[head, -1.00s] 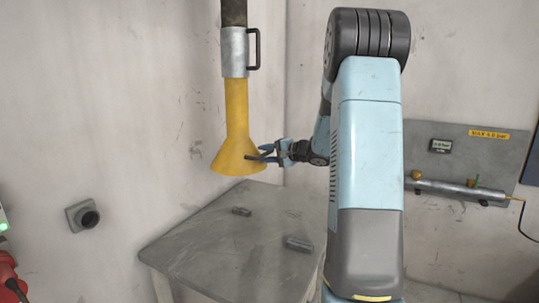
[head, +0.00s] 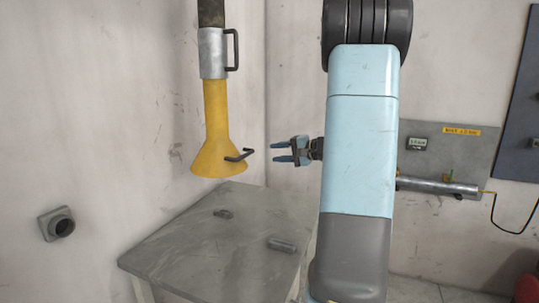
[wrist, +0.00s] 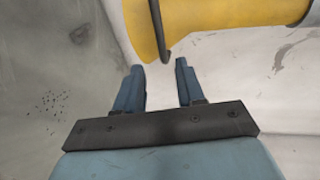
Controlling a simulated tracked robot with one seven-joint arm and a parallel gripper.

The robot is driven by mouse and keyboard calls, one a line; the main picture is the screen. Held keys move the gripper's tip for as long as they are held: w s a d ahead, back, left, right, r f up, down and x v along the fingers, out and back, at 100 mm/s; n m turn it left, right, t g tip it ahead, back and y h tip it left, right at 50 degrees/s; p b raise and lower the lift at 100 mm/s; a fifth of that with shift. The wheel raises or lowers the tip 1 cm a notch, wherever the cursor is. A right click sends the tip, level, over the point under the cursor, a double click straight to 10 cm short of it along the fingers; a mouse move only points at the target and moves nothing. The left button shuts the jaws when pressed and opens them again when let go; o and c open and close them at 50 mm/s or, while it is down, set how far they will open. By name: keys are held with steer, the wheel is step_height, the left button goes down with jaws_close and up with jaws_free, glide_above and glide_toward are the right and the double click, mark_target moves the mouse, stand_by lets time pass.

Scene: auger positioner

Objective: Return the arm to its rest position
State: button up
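My gripper (head: 276,152) is in the middle of the head view, to the right of a yellow funnel (head: 217,140) that hangs from a dark pipe. Its two blue fingers are apart with nothing between them. A dark bent handle (head: 240,156) sticks out from the funnel's lower rim towards my gripper, with a gap between them. In the wrist view the open fingers (wrist: 158,88) show below the funnel (wrist: 220,18), and the handle (wrist: 157,30) lies beyond the fingertips. My arm's large light-blue link hides part of the wall behind it.
A metal collar with a handle (head: 213,53) is on the pipe. A wall panel (head: 465,150) with a metal cylinder (head: 437,186) is at right.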

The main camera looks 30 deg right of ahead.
steer(key=shift+s+d, duration=0.15)
steer(key=shift+s, duration=0.1)
stand_by(0.4)
steer(key=s+a+r+n+g+h, duration=0.1)
steer(key=s+a+n+g, duration=0.25)
steer(key=s+a, duration=0.45)
steer(key=s+a+r+n+g, duration=0.15)
steer(key=s+a+g, duration=0.25)
steer(key=a, duration=0.8)
steer(key=s+a+n+h, duration=0.2)
steer(key=s+n+h, duration=0.1)
steer(key=s, duration=0.6)
steer(key=s+a+f+n+h, duration=0.1)
steer(key=s+n+h, duration=0.2)
steer(key=s, duration=0.6)
steer(key=shift+a+h, duration=0.35)
steer(key=shift+h, duration=0.55)
